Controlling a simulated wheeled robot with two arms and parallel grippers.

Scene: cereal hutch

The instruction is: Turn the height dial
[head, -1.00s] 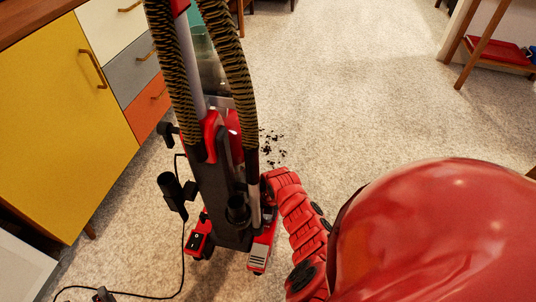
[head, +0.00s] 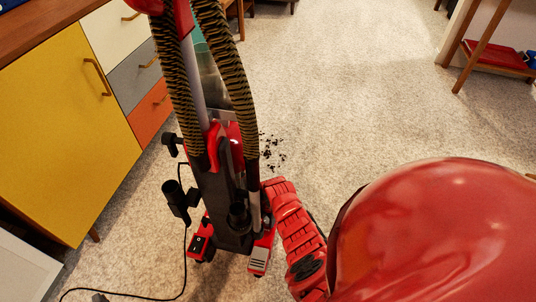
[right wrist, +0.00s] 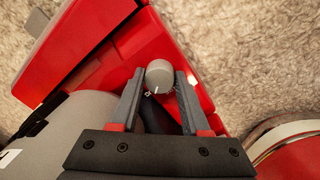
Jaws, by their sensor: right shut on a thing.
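The vacuum cleaner (head: 214,205) stands upright on the carpet, with a red and black base and striped hoses. In the right wrist view, its height dial (right wrist: 159,73) is a small round grey knob with a white pointer line, on the red and black base. My right gripper (right wrist: 160,92) has its two dark fingers on either side of the dial and is shut on it. In the head view my red right arm reaches down to the right side of the base; the fingertips and the dial are hidden there. My left gripper is not in view.
A cabinet with a yellow door (head: 62,130) and coloured drawers stands at the left. A black cord (head: 140,296) runs over the floor beside the vacuum. Dark crumbs (head: 272,151) lie on the carpet (head: 350,100) behind it. The carpet beyond is open.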

